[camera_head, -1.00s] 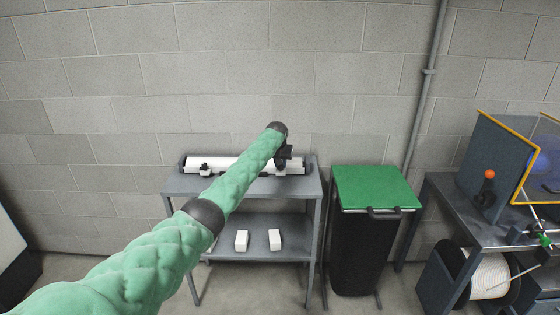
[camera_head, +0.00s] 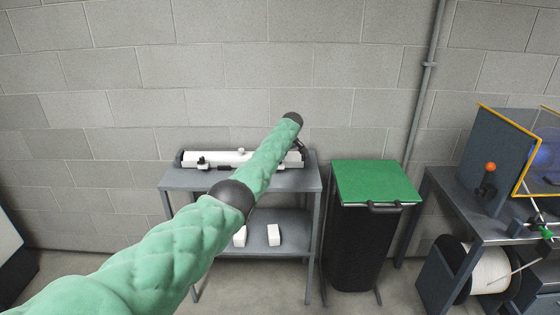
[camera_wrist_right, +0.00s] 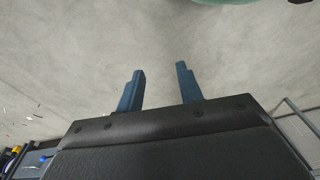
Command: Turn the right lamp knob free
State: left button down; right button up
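The lamp (camera_head: 225,155), a long white tube in a dark holder, lies on top of the grey shelf table against the wall. Its left knob (camera_head: 202,162), small and black, shows on the front. The right knob is not visible; my green left arm crosses in front of that end. Only a small dark part of my left gripper (camera_head: 300,146) shows beyond the arm's end, near the lamp's right end. Its fingers are hidden. In the right wrist view, my right gripper (camera_wrist_right: 160,88) has two blue fingers apart with nothing between them, above bare grey floor.
White blocks (camera_head: 274,234) sit on the lower shelf (camera_head: 258,250). A black bin with a green lid (camera_head: 375,183) stands right of the table. Further right is a bench (camera_head: 490,228) with a yellow-edged machine and a spool (camera_head: 490,270). A pipe (camera_head: 424,90) runs up the wall.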

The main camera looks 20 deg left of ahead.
pick_arm(q)
jog(key=shift+n+b, duration=0.6)
jog(key=shift+g, duration=0.3)
pick_arm(e)
jog(key=shift+w+a+r, duration=0.2)
jog(key=shift+r, duration=0.75)
jog(key=shift+w+a+r, duration=0.15)
jog(key=shift+w+r, duration=0.1)
jog(key=shift+r, duration=0.65)
jog(key=shift+w+a+r, duration=0.2)
jog(key=shift+r, duration=0.75)
pick_arm(q)
jog(key=c, duration=1.5)
grip_release()
jog(key=shift+r, duration=0.1)
